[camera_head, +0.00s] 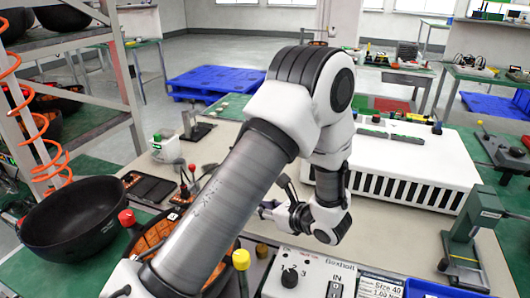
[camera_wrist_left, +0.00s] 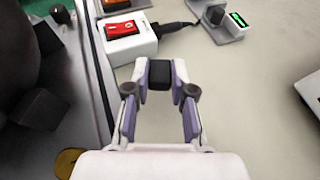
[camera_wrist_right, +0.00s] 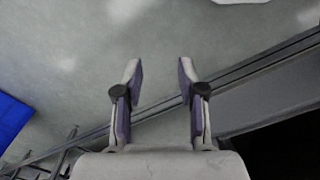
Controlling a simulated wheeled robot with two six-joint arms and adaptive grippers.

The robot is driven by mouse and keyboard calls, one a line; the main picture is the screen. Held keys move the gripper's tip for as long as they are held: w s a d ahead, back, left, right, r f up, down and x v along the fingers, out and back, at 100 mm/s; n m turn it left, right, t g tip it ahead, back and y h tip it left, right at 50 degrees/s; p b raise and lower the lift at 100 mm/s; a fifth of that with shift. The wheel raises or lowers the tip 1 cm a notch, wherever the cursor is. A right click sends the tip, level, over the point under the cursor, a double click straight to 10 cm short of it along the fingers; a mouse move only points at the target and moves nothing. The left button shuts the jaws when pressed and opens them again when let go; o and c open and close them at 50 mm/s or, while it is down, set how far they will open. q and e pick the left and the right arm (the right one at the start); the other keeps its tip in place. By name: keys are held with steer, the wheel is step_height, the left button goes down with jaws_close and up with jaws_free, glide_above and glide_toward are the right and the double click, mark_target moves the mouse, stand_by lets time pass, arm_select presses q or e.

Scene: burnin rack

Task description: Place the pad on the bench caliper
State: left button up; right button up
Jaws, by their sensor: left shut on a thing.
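My left gripper (camera_wrist_left: 159,86) is shut on a small dark block, which looks like the pad (camera_wrist_left: 159,75), above the beige bench top. In the head view this gripper (camera_head: 266,209) is small and partly behind my arm, and the pad cannot be made out there. A small grey device with a green display (camera_wrist_left: 236,20) at the top of the left wrist view may be the bench caliper; its upper part is cut off. It is apart from the pad. My right gripper (camera_wrist_right: 159,75) is open and empty, over the grey floor.
A white box with a red rocker switch (camera_wrist_left: 122,29) and cable lies left of the grey device. A large black bowl (camera_head: 75,222) stands at left. A white slotted unit (camera_head: 410,165) and green press (camera_head: 472,235) stand at right.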

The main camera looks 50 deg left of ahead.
arm_select(q)
steer(key=shift+f, duration=1.55)
steer(key=shift+f, duration=0.15)
steer(key=o, duration=0.7)
